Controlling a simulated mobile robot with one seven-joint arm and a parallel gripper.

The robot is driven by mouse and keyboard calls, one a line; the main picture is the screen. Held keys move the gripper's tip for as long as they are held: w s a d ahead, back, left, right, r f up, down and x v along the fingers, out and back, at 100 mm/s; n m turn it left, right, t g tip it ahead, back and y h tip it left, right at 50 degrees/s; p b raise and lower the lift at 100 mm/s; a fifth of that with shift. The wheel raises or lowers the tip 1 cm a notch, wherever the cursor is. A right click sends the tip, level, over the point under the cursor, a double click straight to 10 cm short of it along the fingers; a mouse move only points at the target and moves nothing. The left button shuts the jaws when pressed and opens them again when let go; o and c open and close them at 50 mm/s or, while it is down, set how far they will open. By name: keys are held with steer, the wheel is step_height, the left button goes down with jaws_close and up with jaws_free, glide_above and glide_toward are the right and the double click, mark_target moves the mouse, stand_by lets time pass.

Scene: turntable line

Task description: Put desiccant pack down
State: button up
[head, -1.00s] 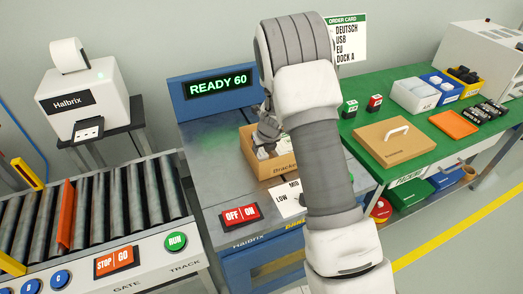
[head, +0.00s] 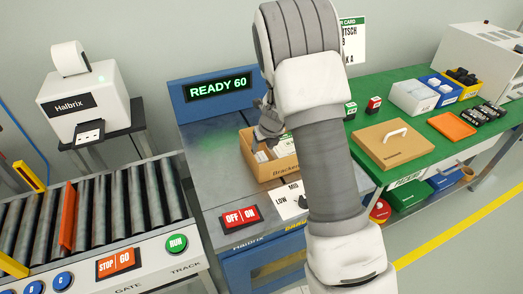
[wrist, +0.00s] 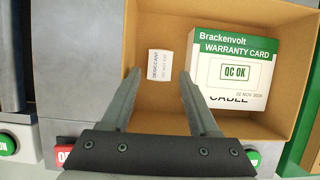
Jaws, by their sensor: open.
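The desiccant pack (wrist: 160,64) is a small white packet lying flat on the floor of an open cardboard box, left of the middle in the wrist view. My gripper (wrist: 160,75) is open, its two fingers apart over the box, with the pack showing between and just beyond the tips. In the head view my gripper (head: 268,128) is at the box's left side, partly hidden by my arm. The cardboard box (head: 286,171) sits on the grey machine top. A white and green warranty card (wrist: 232,68) lies in the box's right part, on top of something labelled cable.
A red OFF/ON switch (head: 241,217) and a LOW/MID label (head: 290,203) are in front of the box. A READY 60 display (head: 219,86) stands behind. The green table (head: 355,135) at right holds a cardboard lid (head: 390,150) and several bins. A roller track (head: 110,205) is at left.

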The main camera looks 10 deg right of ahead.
steer(key=s+a+r+n+y+p, duration=0.1)
steer(key=s+r+n, duration=0.7)
steer(key=r, duration=0.4)
steer(key=s+a+r+n+y+p, duration=0.1)
steer(key=s+a+r+n, duration=0.1)
steer(key=s+r+n, duration=0.75)
steer(key=s+d+r+n+h, duration=0.1)
steer(key=s+r+n, duration=0.1)
steer(key=s+n, duration=0.3)
steer(key=s+r+n+h, duration=0.1)
steer(key=s+r+n, duration=0.1)
steer(key=s+n, duration=0.4)
steer(key=s+d+r+n+t, duration=0.1)
steer(key=s+r+n, duration=0.2)
steer(key=s+n, duration=0.2)
steer(key=shift+s+d+h, duration=0.15)
steer(key=shift+d+h, duration=0.2)
steer(key=shift+h, duration=0.05)
step_height(320, 180, up, 4)
steer(key=p, duration=0.3)
steer(key=shift+f, duration=0.1)
